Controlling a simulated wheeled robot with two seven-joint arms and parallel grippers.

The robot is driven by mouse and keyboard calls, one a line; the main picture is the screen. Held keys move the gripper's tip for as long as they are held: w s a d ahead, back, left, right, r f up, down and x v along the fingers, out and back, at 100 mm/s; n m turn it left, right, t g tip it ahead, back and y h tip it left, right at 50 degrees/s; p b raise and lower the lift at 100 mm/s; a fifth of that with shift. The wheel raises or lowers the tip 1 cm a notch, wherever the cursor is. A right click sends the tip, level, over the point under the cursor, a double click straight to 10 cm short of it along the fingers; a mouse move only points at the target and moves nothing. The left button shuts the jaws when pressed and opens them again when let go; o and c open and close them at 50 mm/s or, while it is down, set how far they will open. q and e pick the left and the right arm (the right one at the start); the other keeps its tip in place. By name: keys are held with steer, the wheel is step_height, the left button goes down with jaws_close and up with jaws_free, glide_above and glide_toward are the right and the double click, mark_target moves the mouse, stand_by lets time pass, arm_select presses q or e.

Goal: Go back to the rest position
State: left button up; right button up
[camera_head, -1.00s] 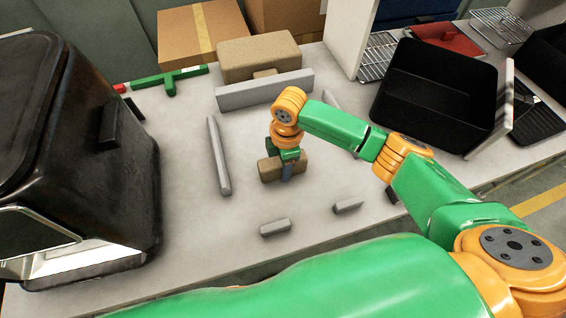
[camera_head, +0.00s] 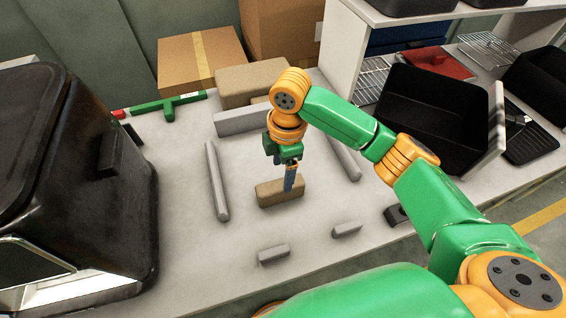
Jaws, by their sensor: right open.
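My right gripper (camera_head: 289,172) is open and points down over the middle of the worktop. A small brown block (camera_head: 279,193) lies on the worktop under and just in front of it. The fingertips overlap the block's upper edge in the picture, so I cannot tell whether they are clear of it. My right arm comes in from the right side. My left gripper is not in view.
A black fryer (camera_head: 70,180) stands at the left. Grey bars (camera_head: 217,180) lie around the block. A larger brown block (camera_head: 250,82) and cardboard boxes (camera_head: 200,58) are at the back. A black bin (camera_head: 435,118) stands at the right.

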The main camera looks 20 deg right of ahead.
steer(key=shift+r, duration=1.4)
